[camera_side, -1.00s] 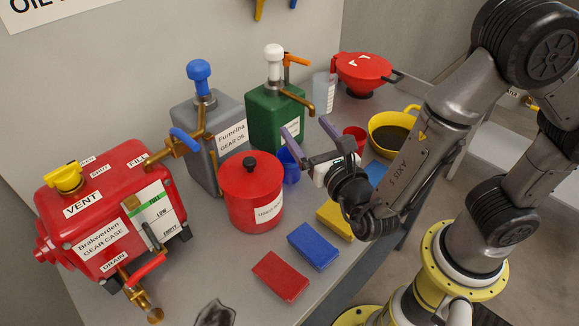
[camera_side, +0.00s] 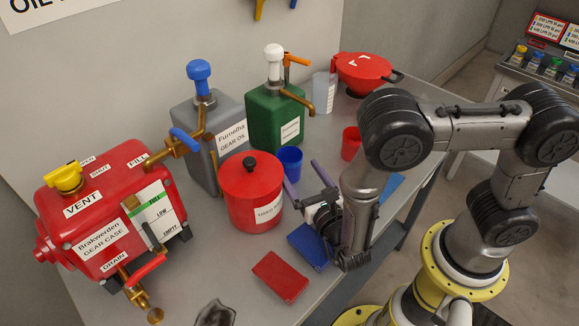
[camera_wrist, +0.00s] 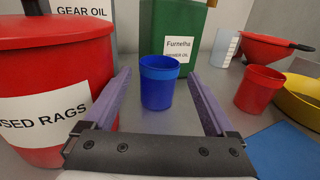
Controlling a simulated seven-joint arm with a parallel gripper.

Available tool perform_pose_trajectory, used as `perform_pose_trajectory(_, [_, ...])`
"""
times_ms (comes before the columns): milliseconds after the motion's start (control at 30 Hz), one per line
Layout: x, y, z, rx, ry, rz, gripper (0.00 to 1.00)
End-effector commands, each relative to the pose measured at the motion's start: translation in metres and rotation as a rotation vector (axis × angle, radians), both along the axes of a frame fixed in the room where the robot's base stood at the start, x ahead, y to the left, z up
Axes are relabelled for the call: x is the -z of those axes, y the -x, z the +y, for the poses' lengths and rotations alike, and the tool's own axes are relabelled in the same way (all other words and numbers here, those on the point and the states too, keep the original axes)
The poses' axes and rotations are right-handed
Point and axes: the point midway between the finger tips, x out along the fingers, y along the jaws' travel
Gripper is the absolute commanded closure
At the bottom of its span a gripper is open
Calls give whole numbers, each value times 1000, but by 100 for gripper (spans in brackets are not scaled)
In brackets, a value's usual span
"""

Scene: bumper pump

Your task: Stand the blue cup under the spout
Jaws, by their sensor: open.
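The blue cup (camera_side: 291,163) stands upright on the bench, in front of the green pump can and right of the red rag bin. In the wrist view the blue cup (camera_wrist: 159,82) sits ahead, centred between the purple fingers and just beyond their tips. My gripper (camera_wrist: 160,85) is open and empty, held low and pointing at the cup; in the side view my gripper (camera_side: 304,174) is at the cup's near right. The green can (camera_side: 277,117) has a brass spout (camera_side: 305,105) to its right.
The red rag bin (camera_side: 250,192) stands close to the left finger. A red cup (camera_side: 351,143), a clear beaker (camera_side: 323,92) and a red funnel (camera_side: 362,72) are to the right. A red gear case (camera_side: 105,215) stands left.

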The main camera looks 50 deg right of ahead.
Motion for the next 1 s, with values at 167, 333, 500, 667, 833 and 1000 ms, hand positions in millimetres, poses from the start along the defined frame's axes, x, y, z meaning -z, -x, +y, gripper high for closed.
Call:
perform_pose_trajectory(167, [0,-8,-4,2,-1,0,10])
perform_pose_trajectory(333, [0,-27,-13,4,-1,0,10])
perform_pose_trajectory(500, [0,-45,-19,3,0,0,10])
perform_pose_trajectory(667, [0,-50,-21,-1,1,0,10])
perform_pose_trajectory(833, [0,-50,-20,-1,1,0,12])
perform_pose_trajectory(1000, [0,-50,-20,-1,1,0,42])
